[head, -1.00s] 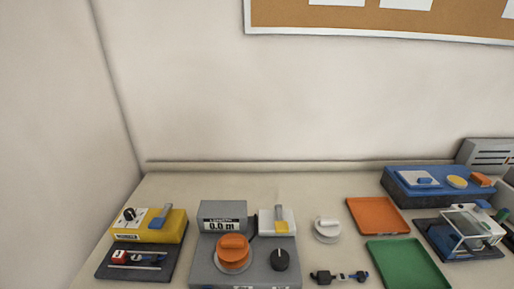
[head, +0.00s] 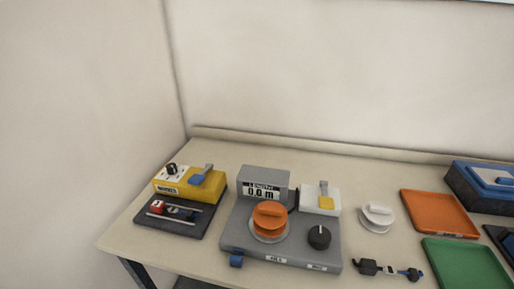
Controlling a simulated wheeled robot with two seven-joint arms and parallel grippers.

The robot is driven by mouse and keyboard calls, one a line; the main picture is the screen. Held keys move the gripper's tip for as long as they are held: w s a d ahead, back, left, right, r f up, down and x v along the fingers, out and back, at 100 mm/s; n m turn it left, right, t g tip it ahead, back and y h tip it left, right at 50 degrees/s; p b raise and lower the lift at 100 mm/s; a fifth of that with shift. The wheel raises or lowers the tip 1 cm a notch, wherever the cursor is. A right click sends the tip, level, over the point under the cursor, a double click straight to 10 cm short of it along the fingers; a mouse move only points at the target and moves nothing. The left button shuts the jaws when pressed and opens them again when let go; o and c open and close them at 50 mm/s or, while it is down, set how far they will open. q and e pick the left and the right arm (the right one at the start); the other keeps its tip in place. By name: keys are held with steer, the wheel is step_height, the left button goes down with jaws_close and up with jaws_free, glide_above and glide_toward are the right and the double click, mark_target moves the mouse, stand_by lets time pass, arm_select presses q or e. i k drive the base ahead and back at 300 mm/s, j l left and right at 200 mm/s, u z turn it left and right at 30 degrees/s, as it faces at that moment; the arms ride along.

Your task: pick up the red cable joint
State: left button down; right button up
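A small red block, which looks like the red cable joint (head: 158,207), sits at the left end of a dark tray (head: 185,229) on the left of the table. Small dark and blue parts lie beside it on the same tray, between two light rails. It is too small to make out its exact shape. Neither of my grippers shows in the head view.
A white knobbed disc (head: 376,218), a dark cable piece (head: 388,270), an orange tray (head: 440,213) and a green tray (head: 468,264) lie further right.

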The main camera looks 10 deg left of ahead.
mark_target(157, 207)
steer(key=u, duration=1.25)
